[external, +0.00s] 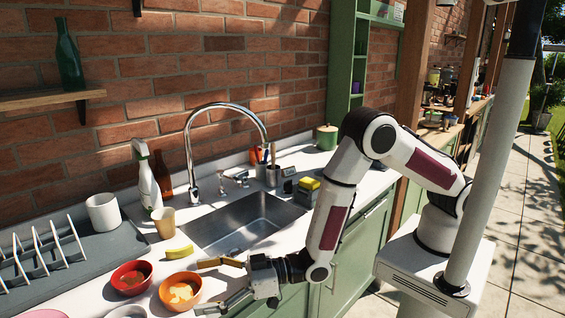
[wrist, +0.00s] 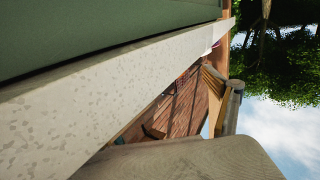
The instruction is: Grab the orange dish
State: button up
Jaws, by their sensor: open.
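The orange dish (external: 182,307) is a round bowl near the front edge of the white counter in the external view. Its inside shows yellow-orange patches. My gripper (external: 205,285) is just right of the dish, its fingers pointing left and spread apart. One fingertip is by the dish's upper right side and the other by its lower right. Nothing is between the fingers that I can make out, and I cannot tell whether they touch the dish. The dish cannot be made out in the wrist view, which shows the counter edge tilted.
A red bowl (external: 131,288) is close left of the dish, and a yellow item (external: 180,252) lies behind it. A tan cup (external: 164,222), the sink (external: 240,225) and the tall faucet (external: 188,145) stand farther back. A dish rack (external: 45,255) is at left.

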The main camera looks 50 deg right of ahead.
aim_at(161, 290)
jog(key=shift+w+a, duration=0.1)
jog(key=shift+x, duration=2.45)
jog(key=shift+w+f, duration=0.1)
jog(key=shift+c, duration=0.5)
jog(key=c, duration=1.2)
